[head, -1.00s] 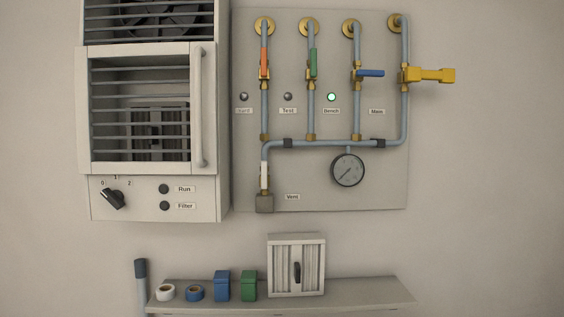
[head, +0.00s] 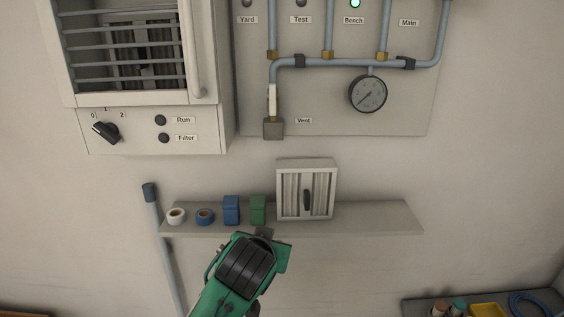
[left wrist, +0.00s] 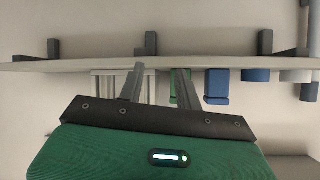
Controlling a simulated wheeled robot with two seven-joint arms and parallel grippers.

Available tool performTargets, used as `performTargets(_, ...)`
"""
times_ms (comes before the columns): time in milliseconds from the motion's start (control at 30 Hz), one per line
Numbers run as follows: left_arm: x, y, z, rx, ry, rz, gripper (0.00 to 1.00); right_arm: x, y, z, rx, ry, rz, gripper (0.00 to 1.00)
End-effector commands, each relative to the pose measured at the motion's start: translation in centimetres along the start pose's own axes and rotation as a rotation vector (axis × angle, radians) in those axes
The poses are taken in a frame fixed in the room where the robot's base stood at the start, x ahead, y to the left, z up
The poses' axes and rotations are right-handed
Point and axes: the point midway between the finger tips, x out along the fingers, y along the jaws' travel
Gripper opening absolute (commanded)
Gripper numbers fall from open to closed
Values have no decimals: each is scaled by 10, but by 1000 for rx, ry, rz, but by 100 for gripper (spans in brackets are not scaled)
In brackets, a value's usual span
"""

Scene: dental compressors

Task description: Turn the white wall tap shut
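The white tap handle (head: 272,97) is on the short vertical pipe at the lower left of the pipe panel, just above a square grey-brown fitting (head: 273,129) and left of the "Vent" label. It points up and down, in line with the pipe. My left gripper (head: 264,233) is in front of the shelf's front edge, below the tap and well apart from it. In the left wrist view, which is upside down, its two fingers (left wrist: 159,82) are apart with nothing held between them. My right gripper is not in view.
A gauge (head: 368,94) hangs right of the tap. A large louvred unit (head: 150,130) stands left. Wall between tap and shelf is clear.

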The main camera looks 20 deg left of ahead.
Motion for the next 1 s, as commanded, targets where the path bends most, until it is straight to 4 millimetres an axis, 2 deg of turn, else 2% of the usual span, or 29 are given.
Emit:
performTargets(33, -10, -2, -26, -9, 48, -16, 35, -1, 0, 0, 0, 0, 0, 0)
performTargets(200, -46, -8, -93, -50, 181, -64, 35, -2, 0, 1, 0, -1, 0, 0)
performTargets(400, -99, -15, -163, -110, 341, -118, 35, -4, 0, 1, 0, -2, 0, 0)
performTargets(500, -127, -19, -192, -142, 417, -143, 35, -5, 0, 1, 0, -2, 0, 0)
performTargets(600, -152, -23, -213, -170, 480, -162, 35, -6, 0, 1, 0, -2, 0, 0)
performTargets(733, -173, -26, -229, -195, 534, -178, 35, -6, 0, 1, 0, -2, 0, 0)
performTargets(867, -181, -28, -236, -208, 555, -185, 35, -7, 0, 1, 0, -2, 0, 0)
performTargets(1000, -174, -31, -244, -208, 555, -189, 35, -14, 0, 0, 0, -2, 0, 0)
